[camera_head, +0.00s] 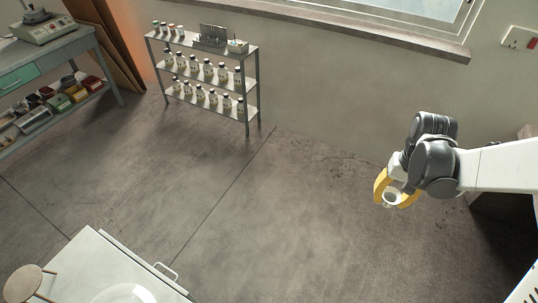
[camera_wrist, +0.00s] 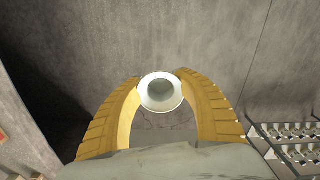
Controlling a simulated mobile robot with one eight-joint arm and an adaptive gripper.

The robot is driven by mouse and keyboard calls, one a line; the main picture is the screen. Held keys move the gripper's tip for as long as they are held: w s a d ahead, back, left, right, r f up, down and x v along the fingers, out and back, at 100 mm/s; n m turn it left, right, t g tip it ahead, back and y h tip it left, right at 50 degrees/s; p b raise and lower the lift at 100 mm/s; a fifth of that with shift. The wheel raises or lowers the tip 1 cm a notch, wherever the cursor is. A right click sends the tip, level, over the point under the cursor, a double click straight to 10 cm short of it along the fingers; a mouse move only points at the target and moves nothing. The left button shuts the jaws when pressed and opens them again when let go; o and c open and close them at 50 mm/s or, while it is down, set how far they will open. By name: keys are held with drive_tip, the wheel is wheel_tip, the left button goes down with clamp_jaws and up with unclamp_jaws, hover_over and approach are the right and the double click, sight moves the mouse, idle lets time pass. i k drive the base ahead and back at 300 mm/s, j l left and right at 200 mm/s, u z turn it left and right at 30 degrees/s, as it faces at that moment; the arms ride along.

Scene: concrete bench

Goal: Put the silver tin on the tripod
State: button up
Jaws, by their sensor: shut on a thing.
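My gripper (camera_head: 387,204) has two curved yellow fingers and is shut on a small, pale, round, hollow thing, which I take to be the silver tin (camera_head: 391,197). In the wrist view the tin (camera_wrist: 160,91) sits between the fingertips (camera_wrist: 160,82), with its round opening facing the camera. The gripper holds it in the air at the right of the head view, well away from the bench. The tripod appears to be the small stand with a round, tan top (camera_head: 29,279) at the lower left; its legs are only partly in view. Nothing is on its top.
A pale bench (camera_head: 80,262) with a metal handle fills the lower left; a white round dish (camera_head: 124,294) is cut off by the frame. A metal shelf (camera_head: 210,92) with several bottles stands at the back wall. Open concrete floor (camera_head: 260,215) lies between gripper and bench.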

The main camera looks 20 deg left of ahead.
sight(22, 285)
drive_tip(key=i+u, duration=0.3)
drive_tip(key=i+l+u, duration=0.3)
drive_tip(key=i, duration=0.15)
drive_tip(key=i+l+u, duration=0.3)
drive_tip(key=i+j+u, duration=0.2)
drive_tip(key=u, duration=0.2)
drive_tip(key=i+u, duration=0.65)
drive_tip(key=u, duration=0.2)
drive_tip(key=i+u, duration=0.4)
drive_tip(key=i+j+u, duration=0.1)
drive_tip(key=u, duration=0.35)
drive_tip(key=i+u, duration=0.55)
drive_tip(key=u, duration=0.3)
drive_tip(key=i+l+u, duration=0.1)
drive_tip(key=u, duration=0.35)
drive_tip(key=i+u, duration=0.15)
drive_tip(key=i, duration=0.15)
